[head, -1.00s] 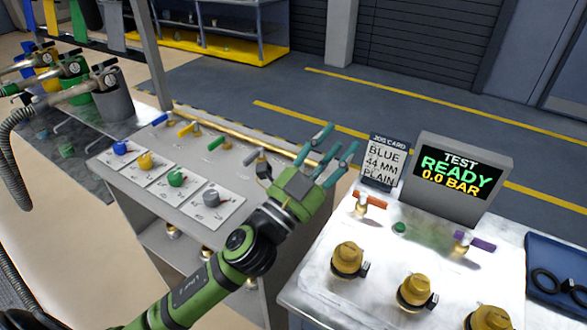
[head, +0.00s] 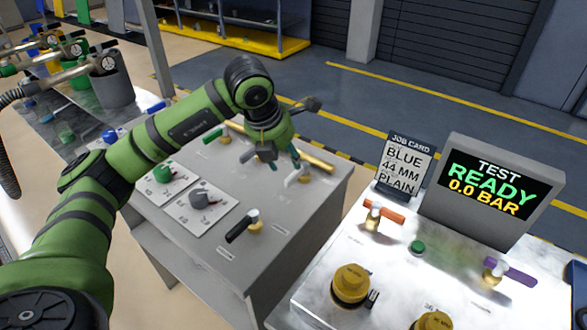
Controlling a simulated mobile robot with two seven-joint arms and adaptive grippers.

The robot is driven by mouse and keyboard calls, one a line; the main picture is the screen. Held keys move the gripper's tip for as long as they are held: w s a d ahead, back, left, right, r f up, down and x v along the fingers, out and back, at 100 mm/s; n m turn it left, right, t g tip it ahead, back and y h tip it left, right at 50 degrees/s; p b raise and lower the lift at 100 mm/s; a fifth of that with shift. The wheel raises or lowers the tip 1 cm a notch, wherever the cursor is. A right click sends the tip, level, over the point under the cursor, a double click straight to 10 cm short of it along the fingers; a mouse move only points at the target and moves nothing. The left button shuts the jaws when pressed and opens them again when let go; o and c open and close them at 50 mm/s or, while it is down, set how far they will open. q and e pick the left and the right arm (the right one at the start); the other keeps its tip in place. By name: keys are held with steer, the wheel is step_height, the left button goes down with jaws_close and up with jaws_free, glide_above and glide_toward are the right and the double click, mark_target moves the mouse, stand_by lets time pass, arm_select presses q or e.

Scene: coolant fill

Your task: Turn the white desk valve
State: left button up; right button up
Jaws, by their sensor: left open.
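The white desk valve (head: 298,174) has a white lever on a brass fitting. It stands near the right end of the grey desk (head: 290,222), beside the brass pipe. My left gripper (head: 282,162) points down over the desk just left of the white lever. My right gripper is not in view.
A black-handled valve (head: 242,226) stands nearer on the desk. Grey (head: 205,198) and green (head: 163,173) knobs sit on white plates. Right, a bench carries a job card (head: 406,163), a test display (head: 490,185), an orange-handled valve (head: 382,212) and brass caps (head: 351,285).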

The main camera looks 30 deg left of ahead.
mark_target(292, 173)
arm_select(q)
steer(key=p+x, duration=0.1)
steer(key=x, duration=0.4)
steer(key=shift+s, duration=0.1)
steer(key=shift+w+d+f, duration=0.1)
steer(key=shift+w+f, duration=0.1)
steer(key=shift+f, duration=0.4)
steer(key=shift+c, duration=0.4)
jaws_close()
